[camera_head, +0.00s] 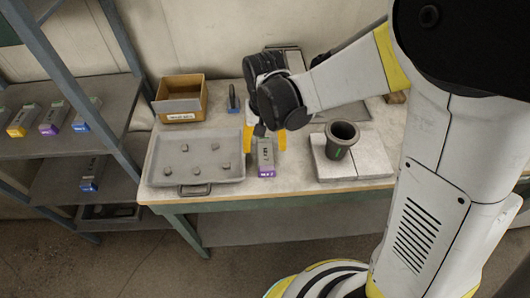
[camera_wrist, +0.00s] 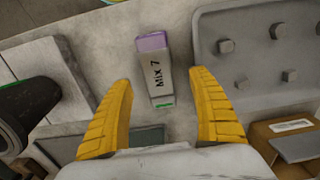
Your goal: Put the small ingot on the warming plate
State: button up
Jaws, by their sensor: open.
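A small grey ingot (camera_head: 266,158) marked "Mix 7", with a purple end and a green end, lies on the table just right of the grey tray. It also shows in the wrist view (camera_wrist: 154,72), between and beyond the yellow fingertips. My gripper (camera_head: 268,143) is open and empty above the table, at the ingot's far end. Its two fingers stand wide apart in the wrist view (camera_wrist: 161,78). I cannot tell for certain which surface is the warming plate. A dark flat panel (camera_wrist: 137,138) lies near the finger bases, partly hidden by my gripper.
The grey tray (camera_head: 152,162) holds several small lumps. A dark cup (camera_head: 342,143) stands on pale slabs (camera_head: 375,170) at right. A cardboard box (camera_head: 180,97) stands at back left. Shelves (camera_head: 50,145) at left hold several coloured-end ingots.

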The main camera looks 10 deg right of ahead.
aim_at(266, 153)
notch_tip(266, 153, down, 5)
jog(key=b, duration=0.2)
jog(key=shift+w+d+f+b, duration=0.15)
jog(key=shift+b, duration=0.25)
grip_shut()
